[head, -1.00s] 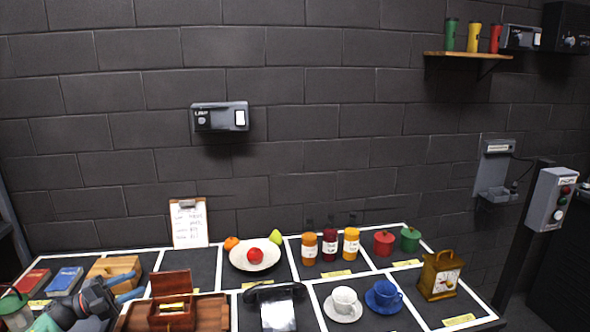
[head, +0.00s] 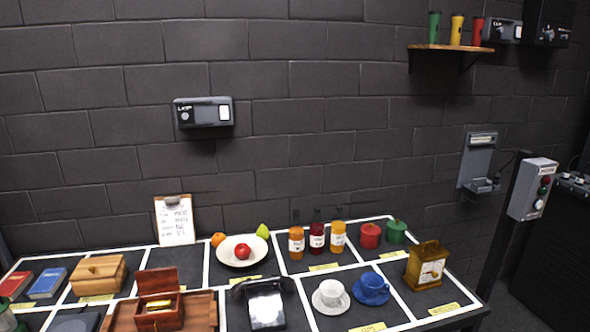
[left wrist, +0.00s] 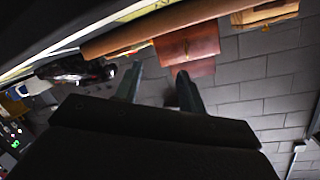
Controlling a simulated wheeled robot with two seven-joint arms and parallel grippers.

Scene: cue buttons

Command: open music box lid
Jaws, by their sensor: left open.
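The music box (head: 160,316) is a small red-brown wooden box at the front left of the table in the head view. Its lid (head: 157,281) stands raised at the back, and something gold shows inside. In the left wrist view, which is turned over, a reddish wooden box (left wrist: 187,47) that looks like the music box is near the top, beyond my fingertips. My left gripper (left wrist: 160,70) is open and empty, apart from the box. It is out of the head view. My right gripper is in neither view.
The box sits on a wooden tray (head: 203,308). A light wooden box (head: 98,274) and a blue book (head: 47,283) are behind to the left.

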